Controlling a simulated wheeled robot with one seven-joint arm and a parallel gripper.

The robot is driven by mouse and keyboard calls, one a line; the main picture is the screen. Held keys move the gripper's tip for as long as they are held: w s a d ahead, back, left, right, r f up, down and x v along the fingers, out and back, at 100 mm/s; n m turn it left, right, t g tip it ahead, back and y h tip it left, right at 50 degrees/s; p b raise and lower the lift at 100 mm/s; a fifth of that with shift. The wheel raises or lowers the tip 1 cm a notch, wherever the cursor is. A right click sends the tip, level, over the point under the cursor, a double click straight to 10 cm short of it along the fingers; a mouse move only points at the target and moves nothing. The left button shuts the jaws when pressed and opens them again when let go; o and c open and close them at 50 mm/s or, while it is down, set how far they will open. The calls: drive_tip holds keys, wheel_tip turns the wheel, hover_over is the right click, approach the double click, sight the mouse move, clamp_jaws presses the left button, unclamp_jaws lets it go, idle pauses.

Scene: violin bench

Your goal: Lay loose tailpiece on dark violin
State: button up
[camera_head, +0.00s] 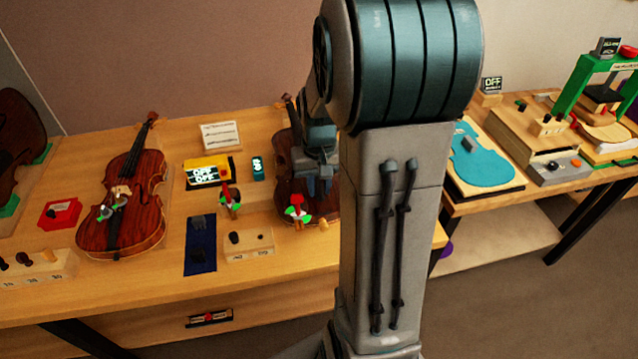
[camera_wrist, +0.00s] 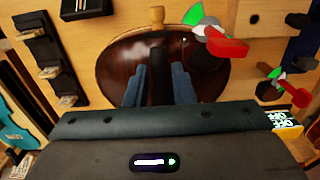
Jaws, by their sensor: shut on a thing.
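My gripper (camera_head: 316,178) is over the lower body of a dark brown violin (camera_head: 286,165) in the middle of the bench, and my arm hides part of that violin. In the wrist view, my gripper (camera_wrist: 158,88) is shut on a narrow black piece, the tailpiece (camera_wrist: 158,72), held between its two blue-grey fingers. The rounded end of the dark violin (camera_wrist: 112,62) spreads behind and around the fingers. I cannot tell whether the tailpiece touches the violin top or hangs just above it.
A red-green clamp-like piece (camera_head: 298,212) stands at the violin's near end, another (camera_head: 230,200) to its left. A reddish violin (camera_head: 120,215) lies further left. A yellow display reading OFF (camera_head: 207,172), a blue mat (camera_head: 200,255) and a knobbed block (camera_head: 248,246) are nearby.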

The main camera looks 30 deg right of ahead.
sight(320, 189)
drive_tip(key=shift+f+b, duration=1.1)
drive_tip(key=shift+f, duration=0.35)
drive_tip(key=o, duration=1)
drive_tip(key=shift+d, duration=0.1)
drive_tip(key=shift+o, duration=0.2)
drive_tip(key=shift+r, duration=0.1)
drive_tip(key=shift+w+r, duration=0.1)
drive_tip(key=shift+r, duration=0.05)
wheel_tip(320, 189, up, 14)
drive_tip(key=shift+f+b, duration=0.25)
drive_tip(key=shift+b, duration=0.05)
